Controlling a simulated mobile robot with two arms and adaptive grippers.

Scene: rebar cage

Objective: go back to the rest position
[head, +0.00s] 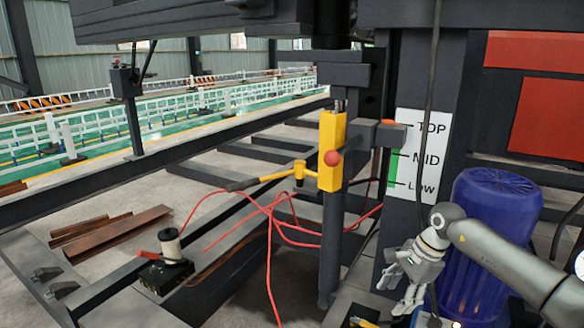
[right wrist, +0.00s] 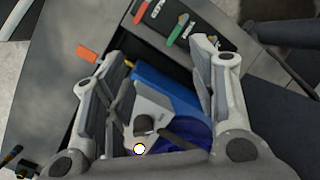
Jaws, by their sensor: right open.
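My right gripper (head: 408,285) hangs at the lower right of the head view, fingers pointing down, in front of the blue ribbed cylinder (head: 495,215). In the right wrist view its two fingers (right wrist: 158,55) are spread apart, with nothing held between them. A blue body (right wrist: 170,92) and a grey-white part show behind and between the fingers. My left gripper does not show in either view.
Rusty steel pieces (head: 120,232) lie on the floor.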

